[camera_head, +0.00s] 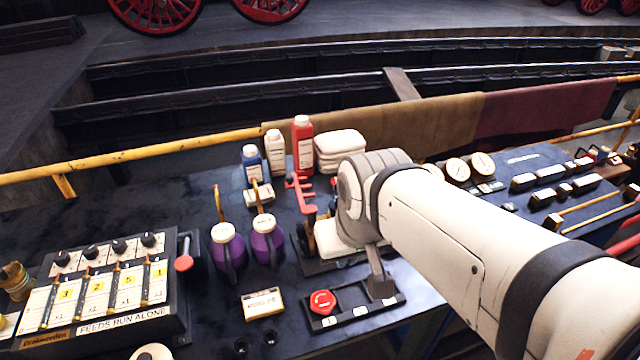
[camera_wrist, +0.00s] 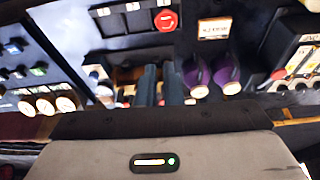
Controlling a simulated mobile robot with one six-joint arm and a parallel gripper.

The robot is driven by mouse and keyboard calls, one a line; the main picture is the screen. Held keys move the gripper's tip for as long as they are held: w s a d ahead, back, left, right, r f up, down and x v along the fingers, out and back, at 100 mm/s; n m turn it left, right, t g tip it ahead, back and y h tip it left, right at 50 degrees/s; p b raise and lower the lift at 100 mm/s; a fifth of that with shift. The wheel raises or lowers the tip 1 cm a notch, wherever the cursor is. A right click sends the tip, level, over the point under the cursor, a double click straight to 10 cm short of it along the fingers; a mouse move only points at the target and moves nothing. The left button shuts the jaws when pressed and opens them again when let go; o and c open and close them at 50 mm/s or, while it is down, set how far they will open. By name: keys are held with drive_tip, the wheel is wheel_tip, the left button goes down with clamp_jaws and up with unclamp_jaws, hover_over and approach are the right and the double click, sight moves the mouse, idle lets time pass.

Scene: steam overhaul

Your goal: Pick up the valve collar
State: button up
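I cannot pick out the valve collar with certainty in either view. A brass-coloured round fitting (camera_head: 15,278) stands at the far left of the bench in the head view, partly cut by the frame edge. My gripper (camera_wrist: 161,72) shows in the wrist view as two dark fingers close together. They point over the bench area beside two purple-bodied jugs (camera_wrist: 196,78). I cannot tell whether the small gap between the fingers is open or shut, and no held object is visible. In the head view my arm hides part of the bench behind it.
The dark bench (camera_head: 215,325) holds a feed control panel (camera_head: 95,290) at left, a red-button box (camera_head: 350,306) and a small labelled box (camera_head: 262,303). Bottles (camera_head: 302,145) and folded white cloths (camera_head: 340,147) stand behind. A yellow rail (camera_head: 130,155) runs along the back.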

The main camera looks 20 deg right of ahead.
drive_tip(key=o, duration=0.6)
drive_tip(key=shift+m+h, duration=0.4)
drive_tip(key=shift+m, duration=0.5)
drive_tip(key=w+d, duration=0.1)
drive_tip(key=w, duration=0.2)
drive_tip(key=w+b, duration=0.1)
drive_tip(key=w, duration=0.2)
drive_tip(key=w+d+f, duration=0.1)
drive_tip(key=w, duration=0.3)
drive_tip(key=shift+d+f, duration=0.1)
drive_tip(key=shift+d, duration=0.2)
drive_tip(key=o, duration=0.7)
drive_tip(key=w+d+f, duration=0.1)
drive_tip(key=w, duration=0.3)
drive_tip(key=w+d+f+m, duration=0.1)
drive_tip(key=w, duration=0.3)
drive_tip(key=w+d+f+m+b, duration=0.1)
drive_tip(key=w+f, duration=0.1)
drive_tip(key=w, duration=0.1)
drive_tip(key=shift+w+d+f+t+h, duration=0.1)
drive_tip(key=shift+w+d+t+h, duration=0.2)
drive_tip(key=shift+w+d+t, duration=0.1)
drive_tip(key=shift+w+p+x, duration=0.2)
drive_tip(key=shift+p+x, duration=0.65)
drive_tip(key=shift+x, duration=3.15)
